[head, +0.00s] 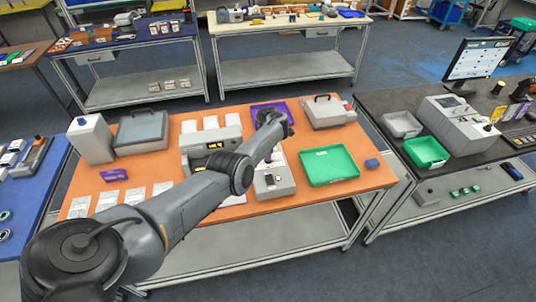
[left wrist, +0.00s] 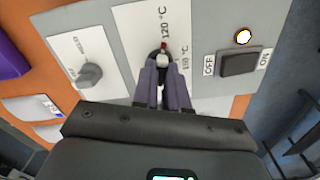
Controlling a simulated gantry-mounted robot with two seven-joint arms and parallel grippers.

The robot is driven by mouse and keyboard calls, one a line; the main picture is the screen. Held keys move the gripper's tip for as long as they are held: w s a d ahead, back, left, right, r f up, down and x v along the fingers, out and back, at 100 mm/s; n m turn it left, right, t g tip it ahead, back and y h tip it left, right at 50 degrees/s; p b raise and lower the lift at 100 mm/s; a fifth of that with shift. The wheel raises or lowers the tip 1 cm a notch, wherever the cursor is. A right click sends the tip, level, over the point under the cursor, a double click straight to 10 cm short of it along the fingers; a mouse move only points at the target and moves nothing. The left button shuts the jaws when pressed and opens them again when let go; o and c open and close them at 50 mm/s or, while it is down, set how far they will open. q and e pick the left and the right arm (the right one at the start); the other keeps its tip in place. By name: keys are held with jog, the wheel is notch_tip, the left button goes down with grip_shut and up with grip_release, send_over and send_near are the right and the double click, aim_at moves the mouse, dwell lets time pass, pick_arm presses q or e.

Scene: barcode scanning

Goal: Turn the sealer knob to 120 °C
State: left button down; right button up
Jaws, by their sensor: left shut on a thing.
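The sealer's grey panel (left wrist: 205,20) fills much of the left wrist view. Its temperature knob (left wrist: 163,60) sits on a white plate printed with 120 °C at the top and another value at the lower right, partly hidden. A red mark on the knob's upper edge lies just below the 120 °C print and points towards it. My left gripper (left wrist: 163,75) is shut on this knob, its two fingers on either side. In the head view, my left arm reaches over the orange table, and the fingertips and knob cannot be made out. My right gripper is not in view.
A second grey knob (left wrist: 88,73) is left of the temperature knob. A dark OFF/ON switch (left wrist: 240,63) and a lit lamp (left wrist: 243,37) are to its right.

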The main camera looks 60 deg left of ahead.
pick_arm(q)
jog(key=c, duration=1.2)
grip_release()
jog(key=shift+o, duration=0.2)
jog(key=shift+r, duration=0.45)
notch_tip(320, 180, up, 10)
jog(key=p, duration=0.3)
jog(key=shift+f+p, duration=0.1)
jog(key=shift+p, duration=0.2)
